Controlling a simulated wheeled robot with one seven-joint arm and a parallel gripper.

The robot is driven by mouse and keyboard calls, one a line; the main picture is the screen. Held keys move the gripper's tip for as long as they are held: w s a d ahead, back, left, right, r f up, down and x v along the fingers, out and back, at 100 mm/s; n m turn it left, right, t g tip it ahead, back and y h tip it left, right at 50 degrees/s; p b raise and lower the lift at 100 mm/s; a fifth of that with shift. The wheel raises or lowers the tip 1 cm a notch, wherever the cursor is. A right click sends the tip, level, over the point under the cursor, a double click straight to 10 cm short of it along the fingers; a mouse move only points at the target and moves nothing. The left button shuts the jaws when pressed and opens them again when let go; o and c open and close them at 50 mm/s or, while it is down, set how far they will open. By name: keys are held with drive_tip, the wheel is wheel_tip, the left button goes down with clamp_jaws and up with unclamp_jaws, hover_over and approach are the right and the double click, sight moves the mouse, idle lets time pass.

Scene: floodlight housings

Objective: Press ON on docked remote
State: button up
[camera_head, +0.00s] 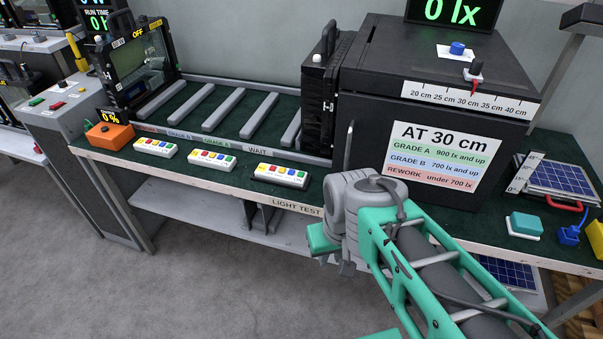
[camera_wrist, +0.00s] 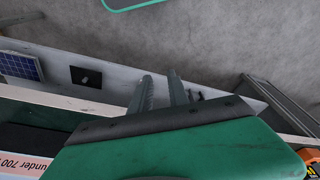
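Three white remotes with rows of coloured buttons lie along the front of the green bench top in the head view: the left remote (camera_head: 155,147), the middle remote (camera_head: 211,159) and the right remote (camera_head: 282,176). No remote shows in the wrist view.
A floodlight (camera_head: 140,57) marked OFF stands at the left end of a roller track (camera_head: 229,113). A black test box (camera_head: 425,70) stands behind my arm. The floor (camera_head: 200,285) before the bench is clear.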

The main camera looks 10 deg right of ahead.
clamp_jaws()
idle(1.4)
